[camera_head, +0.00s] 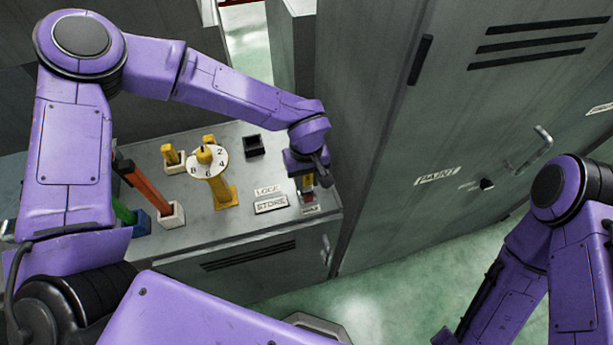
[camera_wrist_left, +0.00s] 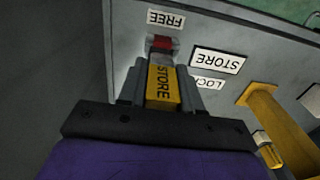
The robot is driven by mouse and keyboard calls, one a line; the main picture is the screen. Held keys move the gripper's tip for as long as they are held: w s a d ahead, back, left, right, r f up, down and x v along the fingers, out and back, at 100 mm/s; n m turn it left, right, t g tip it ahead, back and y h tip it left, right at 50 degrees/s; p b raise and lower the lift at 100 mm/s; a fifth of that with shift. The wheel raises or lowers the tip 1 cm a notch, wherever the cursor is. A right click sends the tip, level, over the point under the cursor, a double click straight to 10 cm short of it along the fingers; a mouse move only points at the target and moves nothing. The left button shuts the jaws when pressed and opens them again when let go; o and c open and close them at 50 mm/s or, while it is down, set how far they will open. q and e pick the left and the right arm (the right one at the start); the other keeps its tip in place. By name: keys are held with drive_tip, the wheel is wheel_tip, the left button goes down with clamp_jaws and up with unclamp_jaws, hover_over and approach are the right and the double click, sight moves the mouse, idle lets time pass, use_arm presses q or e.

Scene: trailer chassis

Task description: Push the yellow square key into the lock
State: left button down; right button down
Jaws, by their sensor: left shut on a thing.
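The yellow square key (camera_wrist_left: 163,88), marked STORE, is held between the fingers of my left gripper (camera_wrist_left: 160,66). In the head view my left gripper (camera_head: 310,176) points down at the front right corner of the grey cabinet top, and a little of the key (camera_head: 307,182) shows. A grey and red lock piece (camera_wrist_left: 162,44) lies straight ahead of the key, by the FREE label. The lock piece (camera_head: 309,198) shows just below the gripper in the head view. How deep the key sits in it is hidden. My right arm is at the right; its gripper is out of view.
STORE (camera_head: 271,204) and LOCK (camera_head: 267,190) labels lie left of the gripper. A yellow post with a numbered dial (camera_head: 208,162), a black square socket (camera_head: 254,145) and an orange bar (camera_head: 148,188) stand on the cabinet top. A tall grey locker (camera_head: 370,150) stands close at the right.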

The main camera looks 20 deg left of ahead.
use_arm(q)
drive_tip(key=shift+f+b, duration=0.35)
drive_tip(key=shift+f, duration=0.95)
drive_tip(key=c, duration=0.7)
unclamp_jaws()
wheel_tip(320, 180, up, 10)
drive_tip(key=shift+r+b, duration=0.25)
drive_tip(key=shift+b, duration=0.65)
